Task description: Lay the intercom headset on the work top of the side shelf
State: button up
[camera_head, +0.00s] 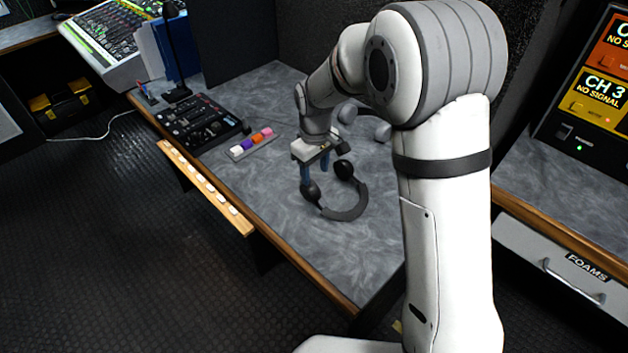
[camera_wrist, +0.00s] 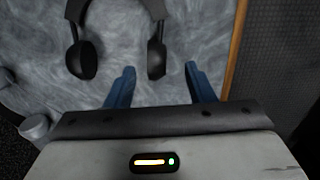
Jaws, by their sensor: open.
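The dark intercom headset (camera_head: 346,213) lies on the grey marbled desk top (camera_head: 290,235), its band curving towards the front. In the wrist view its two ear cups (camera_wrist: 157,57) hang below the band, which is cut off at the top edge. My gripper (camera_head: 314,178) is open, with blue fingers pointing down by the ear cups. In the wrist view the right ear cup lies between and slightly beyond my fingertips (camera_wrist: 159,69); contact cannot be told. Another grey work top (camera_head: 560,190) lies at the right above a FOAMS drawer; I cannot tell which surface is the side shelf.
A black control panel (camera_head: 198,125) and a tray of coloured blocks (camera_head: 250,145) stand left on the desk. Two grey rounded objects (camera_head: 382,131) stand behind the headset. The desk's near end is clear.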

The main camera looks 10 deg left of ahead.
notch_tip(320, 180, up, 6)
jog(key=shift+f, duration=0.1)
jog(key=s+d+r+m+t, duration=0.1)
jog(key=s+d+r+m, duration=0.1)
jog(key=s+d+r, duration=0.3)
jog(key=s+d+r+m, duration=0.2)
jog(key=s+d, duration=0.1)
jog(key=d, duration=0.4)
jog(key=s+d+m+t, duration=0.1)
jog(key=s+d+m, duration=0.5)
jog(key=s+d, duration=0.4)
jog(key=s, duration=0.4)
jog(key=shift+s, duration=0.15)
